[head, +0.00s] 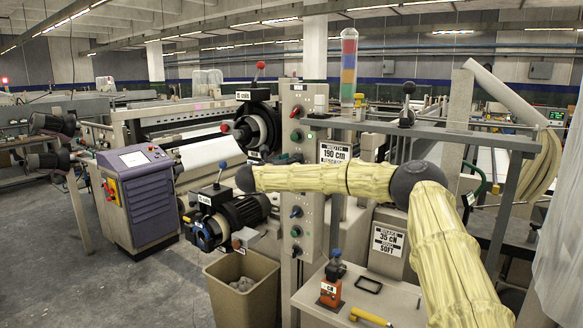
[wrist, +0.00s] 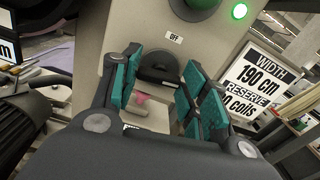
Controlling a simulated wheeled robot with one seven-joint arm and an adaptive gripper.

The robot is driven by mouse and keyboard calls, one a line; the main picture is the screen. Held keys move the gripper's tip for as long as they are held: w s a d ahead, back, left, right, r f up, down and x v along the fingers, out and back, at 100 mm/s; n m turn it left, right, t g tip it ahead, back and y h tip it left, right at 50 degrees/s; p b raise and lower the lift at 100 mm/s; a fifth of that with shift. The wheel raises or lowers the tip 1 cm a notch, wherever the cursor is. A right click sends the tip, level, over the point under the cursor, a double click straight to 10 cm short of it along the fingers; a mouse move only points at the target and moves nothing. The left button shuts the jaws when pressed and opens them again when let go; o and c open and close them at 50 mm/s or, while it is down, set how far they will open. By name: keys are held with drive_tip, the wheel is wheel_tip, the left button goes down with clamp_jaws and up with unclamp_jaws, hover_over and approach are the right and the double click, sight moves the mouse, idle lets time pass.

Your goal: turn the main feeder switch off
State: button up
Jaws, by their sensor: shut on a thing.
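The main feeder switch (wrist: 158,75) is a black rotary handle on a beige panel, seen in the wrist view. A small label that seems to read OFF (wrist: 175,38) is just above it. My gripper (wrist: 161,70) has its teal-padded fingers on either side of the handle and is shut on it. A pink mark (wrist: 142,98) shows on the panel below the handle. In the head view the control post (head: 297,100) carries several knobs; my sleeved arm crosses in front of it and hides much of the switch area.
A green lit lamp (wrist: 239,11) and a large green knob (wrist: 195,5) are above the switch. A WIDTH 190 cm sign (head: 334,153) is right of the post. A waste bin (head: 243,300), black motor (head: 240,208) and purple cabinet (head: 137,205) stand left. Floor is open at lower left.

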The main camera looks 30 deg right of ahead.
drive_tip(key=shift+w+a+f+n+b, duration=0.15)
drive_tip(key=shift+n+b, duration=1.7)
drive_tip(key=shift+n, duration=2.3)
drive_tip(key=shift+d+f+n+b, duration=0.1)
drive_tip(key=shift+n+b, duration=1.7)
drive_tip(key=shift+n, duration=2.35)
drive_tip(key=o, duration=1)
drive_tip(key=shift+w+a, duration=0.1)
drive_tip(key=v, duration=1.2)
